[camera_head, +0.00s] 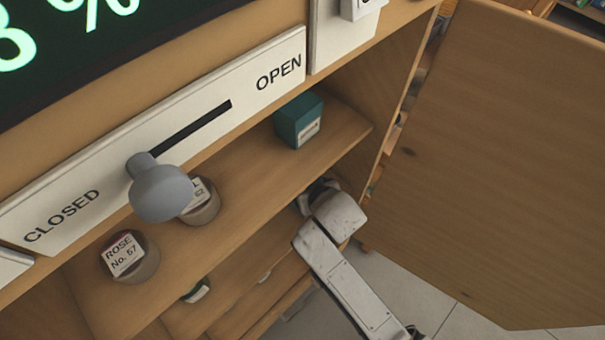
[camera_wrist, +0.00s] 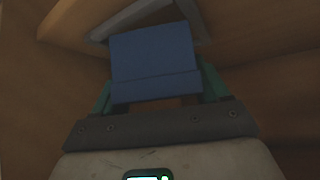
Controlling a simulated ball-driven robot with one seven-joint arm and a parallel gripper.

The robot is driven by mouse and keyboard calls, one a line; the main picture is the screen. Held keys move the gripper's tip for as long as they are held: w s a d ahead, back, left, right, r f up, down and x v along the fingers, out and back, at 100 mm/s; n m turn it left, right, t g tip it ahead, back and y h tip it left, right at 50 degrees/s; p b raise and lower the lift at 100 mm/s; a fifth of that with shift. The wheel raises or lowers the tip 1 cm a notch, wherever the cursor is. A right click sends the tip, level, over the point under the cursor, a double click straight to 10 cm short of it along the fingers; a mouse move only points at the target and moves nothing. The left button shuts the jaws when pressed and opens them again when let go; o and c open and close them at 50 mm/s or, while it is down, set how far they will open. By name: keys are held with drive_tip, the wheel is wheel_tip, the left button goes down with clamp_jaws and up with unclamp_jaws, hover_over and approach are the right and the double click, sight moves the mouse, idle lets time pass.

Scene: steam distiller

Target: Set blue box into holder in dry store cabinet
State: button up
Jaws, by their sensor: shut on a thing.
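In the wrist view the blue box (camera_wrist: 153,60) sits between the two teal fingers of my gripper (camera_wrist: 157,82), which is shut on it. A grey angled frame (camera_wrist: 120,22), which looks like the holder, shows just beyond the box. The box overlaps this frame in the picture; I cannot tell whether it is inside it or touching it. In the head view my arm reaches into the open wooden cabinet below the upper shelf (camera_head: 240,180). My gripper and the blue box are hidden there.
A teal box (camera_head: 298,122) and jars, one labelled ROSE (camera_head: 130,256), stand on the upper shelf. A grey slider knob (camera_head: 160,190) sits at CLOSED on the front panel. The wooden door (camera_head: 490,170) stands open at right. Wooden surfaces close in around my gripper.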

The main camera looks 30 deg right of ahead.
drive_tip(key=w, duration=0.4)
drive_tip(key=shift+d+r, duration=0.1)
drive_tip(key=shift+d, duration=0.1)
drive_tip(key=shift+f+p, duration=0.35)
drive_tip(key=shift+p, duration=0.2)
drive_tip(key=shift+s+f+b, duration=0.1)
drive_tip(key=shift+f+b, duration=0.3)
drive_tip(key=shift+f, duration=0.05)
drive_tip(key=shift+f, duration=0.1)
drive_tip(key=o, duration=1.3)
